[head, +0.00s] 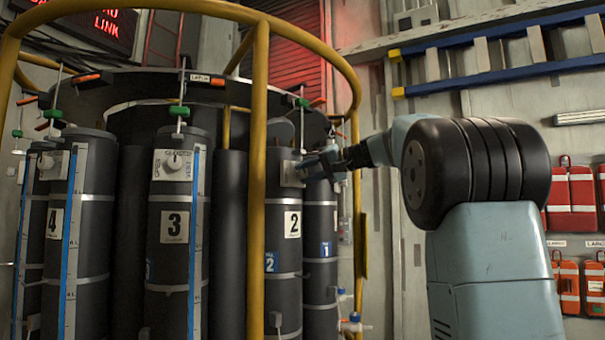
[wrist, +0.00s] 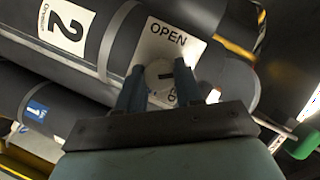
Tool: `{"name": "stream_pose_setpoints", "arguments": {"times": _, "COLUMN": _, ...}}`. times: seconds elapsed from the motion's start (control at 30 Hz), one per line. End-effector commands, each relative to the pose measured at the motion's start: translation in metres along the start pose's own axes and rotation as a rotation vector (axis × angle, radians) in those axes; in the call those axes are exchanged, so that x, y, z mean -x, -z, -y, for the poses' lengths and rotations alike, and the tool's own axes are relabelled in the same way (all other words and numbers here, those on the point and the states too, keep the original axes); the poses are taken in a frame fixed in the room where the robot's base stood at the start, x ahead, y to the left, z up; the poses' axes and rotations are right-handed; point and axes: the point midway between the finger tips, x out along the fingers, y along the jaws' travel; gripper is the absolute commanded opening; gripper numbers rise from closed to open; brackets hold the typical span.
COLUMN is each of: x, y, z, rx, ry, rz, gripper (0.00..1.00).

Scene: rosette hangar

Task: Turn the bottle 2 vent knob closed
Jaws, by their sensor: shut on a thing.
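Bottle 2 (head: 284,205) is a dark upright cylinder with a white "2" label (head: 292,224); the label also shows in the wrist view (wrist: 66,27). Its vent knob (wrist: 159,72) is a pale round knob with a dark mark, on a white plate (wrist: 178,42) reading "OPEN" at the top. The lower lettering is mostly hidden by my fingers. My gripper (wrist: 163,88) is shut on the knob, one finger on each side. In the head view my gripper (head: 309,169) reaches the plate from the right and hides the knob there.
A yellow rail (head: 258,160) stands just left of bottle 2. Bottle 3 (head: 173,260) and bottle 4 (head: 52,270) stand further left, and bottle 1 (head: 321,270) stands close behind on the right. Red bags (head: 572,195) hang on the right wall.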

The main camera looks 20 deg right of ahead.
Motion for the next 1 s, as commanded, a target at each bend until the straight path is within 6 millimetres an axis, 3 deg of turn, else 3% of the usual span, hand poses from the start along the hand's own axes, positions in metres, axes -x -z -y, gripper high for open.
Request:
{"name": "stream_pose_setpoints", "arguments": {"times": 0.5, "x": 0.0021, "y": 0.0006, "z": -0.0085, "rx": -0.408, "ry": 0.160, "rz": -0.005, "gripper": 0.05}}
{"name": "stream_pose_setpoints", "arguments": {"times": 1.0, "x": 0.0016, "y": -0.0001, "z": -0.0111, "rx": -0.565, "ry": 0.222, "rz": -0.005, "gripper": 0.05}}
